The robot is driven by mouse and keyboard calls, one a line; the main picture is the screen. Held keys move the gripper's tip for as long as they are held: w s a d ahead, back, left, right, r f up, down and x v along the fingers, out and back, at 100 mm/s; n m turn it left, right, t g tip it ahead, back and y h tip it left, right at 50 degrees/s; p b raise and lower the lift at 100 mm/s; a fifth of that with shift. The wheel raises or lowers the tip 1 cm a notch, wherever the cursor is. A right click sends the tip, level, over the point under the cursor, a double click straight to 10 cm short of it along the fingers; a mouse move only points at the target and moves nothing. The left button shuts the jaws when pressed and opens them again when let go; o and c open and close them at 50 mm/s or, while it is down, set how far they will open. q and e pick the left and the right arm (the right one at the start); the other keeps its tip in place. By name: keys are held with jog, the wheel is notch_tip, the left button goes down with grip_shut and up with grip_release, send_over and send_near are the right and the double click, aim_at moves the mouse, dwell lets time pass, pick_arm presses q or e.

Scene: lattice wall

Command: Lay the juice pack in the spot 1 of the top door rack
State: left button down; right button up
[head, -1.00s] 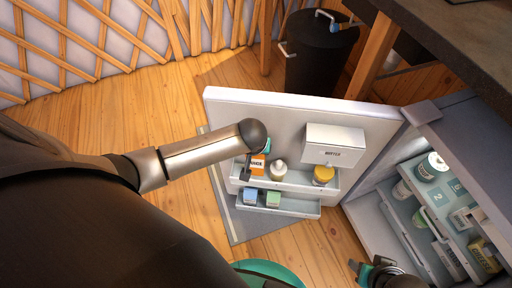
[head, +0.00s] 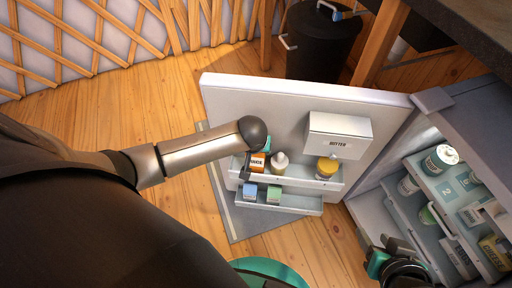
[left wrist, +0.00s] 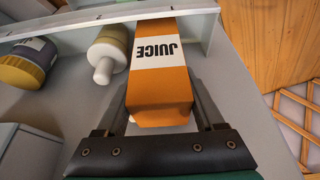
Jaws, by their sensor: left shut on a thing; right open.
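The orange and white juice pack (head: 257,163) stands at the left end of the top door rack (head: 312,184), on the open fridge door. My left gripper (left wrist: 155,100) is shut on the pack, with one finger on each side of it in the left wrist view. There the pack (left wrist: 160,75) reaches to the rack's pale front rail. Its base contact with the rack floor is hidden. In the head view my left forearm hides most of that gripper. My right gripper (head: 380,248) is open and empty in front of the fridge, at the bottom right.
A white bottle (head: 280,163) stands right beside the pack, and a yellow-lidded jar (head: 327,168) farther right. A butter box (head: 339,135) juts from the door above. A lower rack (head: 300,205) holds two small boxes. Fridge shelves with several cans are at the right.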

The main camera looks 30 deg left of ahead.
pick_arm(q)
jog(key=shift+f, duration=0.55)
pick_arm(e)
jog(key=shift+f, duration=0.25)
dwell(0.4)
pick_arm(q)
grip_release()
jog(key=shift+f, duration=0.1)
dwell(0.5)
jog(key=shift+w+p+v, duration=0.15)
jog(key=shift+p+v, duration=1.15)
jog(key=shift+p, duration=0.35)
jog(key=shift+w+p+v, duration=0.15)
jog(key=shift+p+v, duration=1.15)
jog(key=shift+p, duration=0.35)
jog(key=shift+p+v, duration=1)
jog(key=shift+p, duration=0.2)
pick_arm(e)
jog(key=s+d+f+g, duration=0.2)
jog(key=s+f, duration=0.1)
jog(key=f, duration=0.3)
jog(key=s+d+f+g+h, duration=0.1)
jog(key=s+d+f+g, duration=0.1)
jog(key=f, duration=0.5)
jog(key=shift+s+f+g+h, duration=0.3)
jog(key=shift+s+g, duration=0.2)
jog(key=shift+s, duration=0.45)
